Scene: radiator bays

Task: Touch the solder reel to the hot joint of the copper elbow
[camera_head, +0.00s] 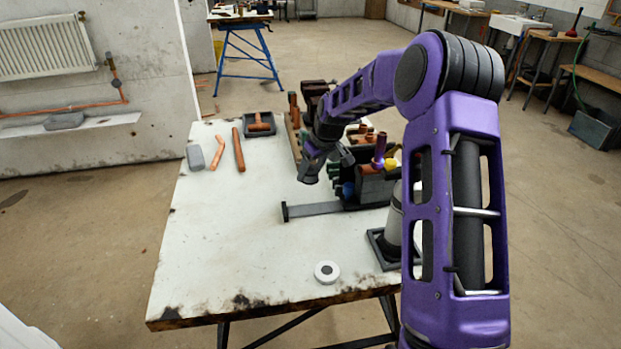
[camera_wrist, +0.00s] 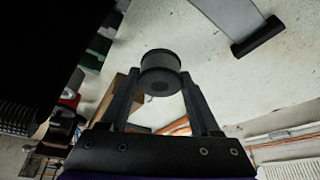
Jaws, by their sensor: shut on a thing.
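A grey spool with dark flanges, which looks like the solder reel (camera_wrist: 160,72), is between the fingertips of my gripper (camera_wrist: 161,82) in the wrist view. The fingers are shut on it, and it is clear of other things there. In the head view my gripper (camera_head: 318,164) hangs over the middle of the bench, beside the dark tool holder; the reel is hard to make out there. A bent copper piece (camera_head: 217,153), possibly the copper elbow, lies at the bench's left side. I cannot tell which joint is hot.
The white bench (camera_head: 235,240) is mostly clear at front left. A copper tee sits in a dark tray (camera_head: 259,125), near a copper pipe (camera_head: 239,150) and a grey block (camera_head: 195,157). A grey bar (camera_head: 315,209) and white roll (camera_head: 327,271) lie nearer the front.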

